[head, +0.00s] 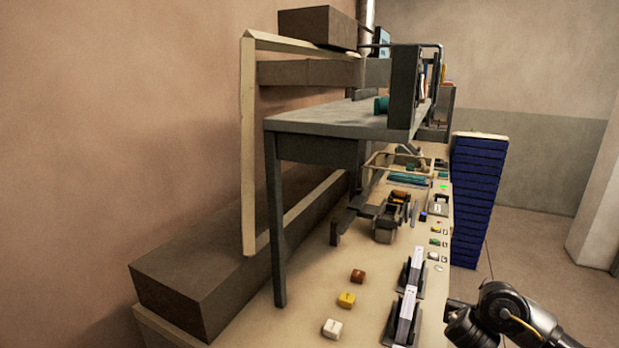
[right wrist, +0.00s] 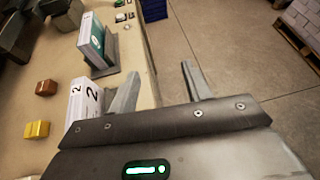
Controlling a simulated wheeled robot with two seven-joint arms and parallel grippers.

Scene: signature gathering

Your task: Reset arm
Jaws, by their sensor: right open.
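My right arm comes in at the lower right of the head view, beside the workbench's right edge; its fingers are not seen there. In the right wrist view my right gripper (right wrist: 158,88) is open, its two fingers apart with nothing between them. The left finger is close to a white booklet marked 2 (right wrist: 84,103) on the bench; I cannot tell if they touch. The right finger is over the floor. My left gripper is not in view.
The workbench (head: 318,268) holds white (head: 332,328), yellow (head: 346,300) and brown (head: 358,275) blocks, and upright booklets in holders (head: 412,285). A grey shelf (head: 320,122) stands above it. Stacked blue crates (head: 477,200) stand behind. Open floor (head: 530,255) lies to the right.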

